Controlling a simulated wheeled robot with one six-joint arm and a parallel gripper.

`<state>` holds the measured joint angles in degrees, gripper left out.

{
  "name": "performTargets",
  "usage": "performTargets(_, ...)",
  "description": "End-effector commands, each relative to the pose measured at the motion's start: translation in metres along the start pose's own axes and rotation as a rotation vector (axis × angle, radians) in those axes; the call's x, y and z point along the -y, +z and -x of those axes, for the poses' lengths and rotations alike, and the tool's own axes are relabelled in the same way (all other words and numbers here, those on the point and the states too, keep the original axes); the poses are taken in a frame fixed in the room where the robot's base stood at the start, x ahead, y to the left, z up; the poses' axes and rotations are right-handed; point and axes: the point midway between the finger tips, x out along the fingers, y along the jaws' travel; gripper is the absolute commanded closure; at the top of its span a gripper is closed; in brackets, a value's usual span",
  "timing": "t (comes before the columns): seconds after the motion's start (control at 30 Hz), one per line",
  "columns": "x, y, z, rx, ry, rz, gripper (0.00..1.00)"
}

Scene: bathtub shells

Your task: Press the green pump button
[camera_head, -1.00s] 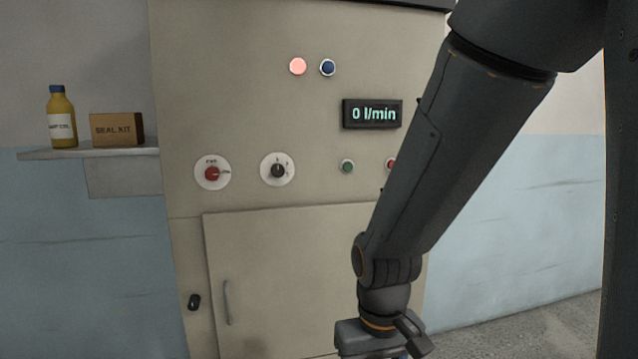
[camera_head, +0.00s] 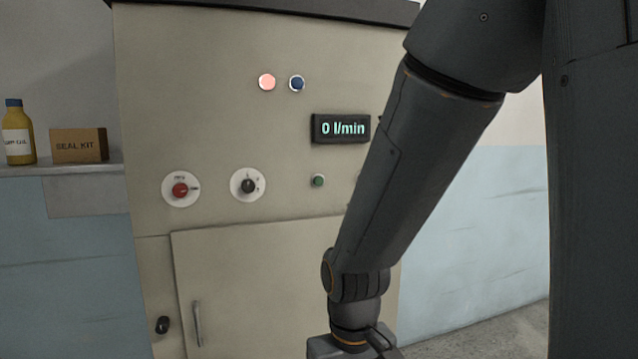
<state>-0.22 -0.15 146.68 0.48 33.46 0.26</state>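The green pump button (camera_head: 318,181) is a small round button on the beige cabinet front (camera_head: 215,120), below the display (camera_head: 341,128), which reads 0 l/min. My arm hangs down in front of the right part of the cabinet, just right of the green button. The arm's wrist is low, near the bottom edge of the view, below the button and apart from it. My gripper's fingers are out of the frame. The red button that showed right of the green one is almost wholly hidden by my arm.
A red knob (camera_head: 180,190) and a black selector knob (camera_head: 248,186) sit left of the green button. A pink-lit lamp (camera_head: 267,82) and a blue lamp (camera_head: 297,83) are above. A cabinet door (camera_head: 245,290) is below. A shelf (camera_head: 80,170) with a bottle (camera_head: 18,133) and box (camera_head: 79,145) is left.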

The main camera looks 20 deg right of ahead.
Motion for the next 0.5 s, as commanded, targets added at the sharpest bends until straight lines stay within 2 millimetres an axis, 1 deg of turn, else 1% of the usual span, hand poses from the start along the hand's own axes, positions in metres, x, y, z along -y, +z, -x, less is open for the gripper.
performTargets(0.23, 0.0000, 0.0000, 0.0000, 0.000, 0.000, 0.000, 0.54)
performTargets(0.27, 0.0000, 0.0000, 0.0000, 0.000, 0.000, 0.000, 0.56)
performTargets(0.5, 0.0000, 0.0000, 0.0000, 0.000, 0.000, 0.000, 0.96)
